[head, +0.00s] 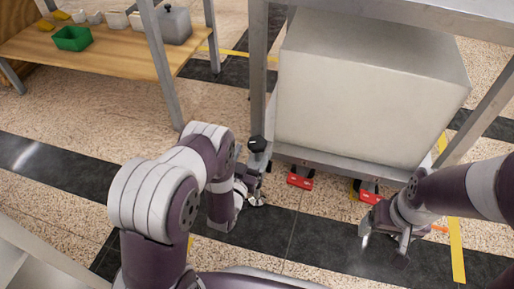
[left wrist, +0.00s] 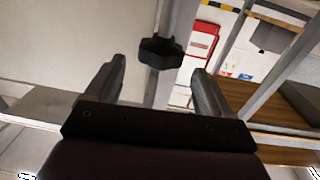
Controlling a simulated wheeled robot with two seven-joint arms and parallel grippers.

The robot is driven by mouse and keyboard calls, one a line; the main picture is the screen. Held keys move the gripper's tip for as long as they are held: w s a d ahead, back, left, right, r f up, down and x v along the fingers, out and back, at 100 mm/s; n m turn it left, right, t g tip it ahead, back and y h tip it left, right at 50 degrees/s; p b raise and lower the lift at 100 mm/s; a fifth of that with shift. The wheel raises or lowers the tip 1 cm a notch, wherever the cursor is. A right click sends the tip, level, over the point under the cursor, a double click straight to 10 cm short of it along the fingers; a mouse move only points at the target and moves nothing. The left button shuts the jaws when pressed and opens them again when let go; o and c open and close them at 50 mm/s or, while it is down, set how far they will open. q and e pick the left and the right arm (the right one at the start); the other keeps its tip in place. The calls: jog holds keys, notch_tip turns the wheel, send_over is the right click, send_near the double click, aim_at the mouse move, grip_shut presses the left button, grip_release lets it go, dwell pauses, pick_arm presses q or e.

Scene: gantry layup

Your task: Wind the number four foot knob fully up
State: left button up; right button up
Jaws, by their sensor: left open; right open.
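A black lobed knob (head: 257,144) sits by the lower part of a grey metal leg, left of a big pale box. No number can be read on it. My left gripper (head: 252,183) is open just below the knob in the head view. In the left wrist view the knob (left wrist: 161,52) is ahead, between and beyond the open fingers (left wrist: 160,80), with a grey post behind it. The fingers appear apart from it. My right gripper (head: 382,246) is open and empty above the floor at the lower right.
The pale box (head: 365,90) stands on a low grey frame with red parts (head: 300,178) beneath it. A wooden shelf (head: 100,55) holds a green bin (head: 73,38) and other containers at upper left. Metal legs flank the box. Open floor lies between my grippers.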

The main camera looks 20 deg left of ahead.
aim_at(254, 151)
pick_arm(q)
jog(key=w+b, duration=0.1)
jog(key=w, duration=0.3)
jog(key=shift+w+d+f+b, duration=0.15)
jog(key=shift+w+d+b, duration=0.05)
jog(key=shift+w+b, duration=0.2)
jog(key=shift+w, duration=0.3)
jog(key=shift+r, duration=0.2)
pick_arm(e)
notch_tip(254, 151, down, 3)
jog(key=shift+r, duration=0.1)
pick_arm(q)
jog(key=c, duration=1)
jog(key=shift+d+n+y, duration=0.1)
jog(key=shift+n+y, duration=0.2)
jog(key=shift+y, duration=0.2)
pick_arm(e)
jog(key=shift+r, duration=0.2)
